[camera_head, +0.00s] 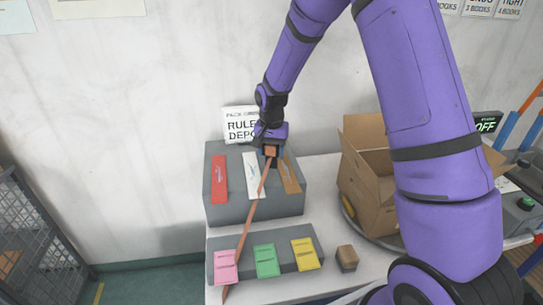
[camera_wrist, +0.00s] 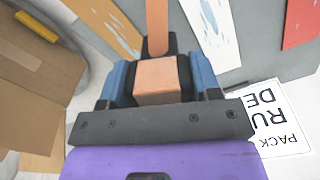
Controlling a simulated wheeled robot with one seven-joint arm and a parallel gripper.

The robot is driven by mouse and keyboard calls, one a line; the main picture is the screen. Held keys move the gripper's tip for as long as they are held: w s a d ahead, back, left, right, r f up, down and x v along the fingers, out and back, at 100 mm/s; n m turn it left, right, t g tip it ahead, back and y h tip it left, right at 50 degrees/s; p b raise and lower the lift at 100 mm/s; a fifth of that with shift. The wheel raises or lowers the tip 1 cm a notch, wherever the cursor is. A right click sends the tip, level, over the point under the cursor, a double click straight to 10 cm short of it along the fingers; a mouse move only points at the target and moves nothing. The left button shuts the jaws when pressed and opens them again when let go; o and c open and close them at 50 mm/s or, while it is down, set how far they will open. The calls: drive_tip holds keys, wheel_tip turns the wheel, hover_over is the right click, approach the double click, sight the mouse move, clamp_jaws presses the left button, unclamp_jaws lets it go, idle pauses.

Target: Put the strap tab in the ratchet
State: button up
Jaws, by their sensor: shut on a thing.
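My gripper (camera_head: 270,150) is shut on the orange-brown end block of a long strap (camera_head: 250,215), which I take to be the strap tab (camera_wrist: 158,80). In the wrist view the block sits between the blue fingers (camera_wrist: 160,88). In the head view the strap runs down and left from my gripper, across the front of the table, to beyond the pink tag. A small block with a tan face and dark sides (camera_head: 347,258) stands on the table to the right; I cannot tell whether it is the ratchet.
A grey stand (camera_head: 215,212) below my gripper bears red, white and brown strips. A lower grey stand (camera_head: 285,242) bears pink, green and yellow tags. An open cardboard box (camera_head: 365,195) stands at the right. A sign (camera_head: 238,124) stands behind. White table shows between the stands.

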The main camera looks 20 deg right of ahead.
drive_tip(key=shift+f, duration=0.95)
drive_tip(key=shift+f, duration=0.15)
drive_tip(key=o, duration=1)
drive_tip(key=shift+o, duration=0.2)
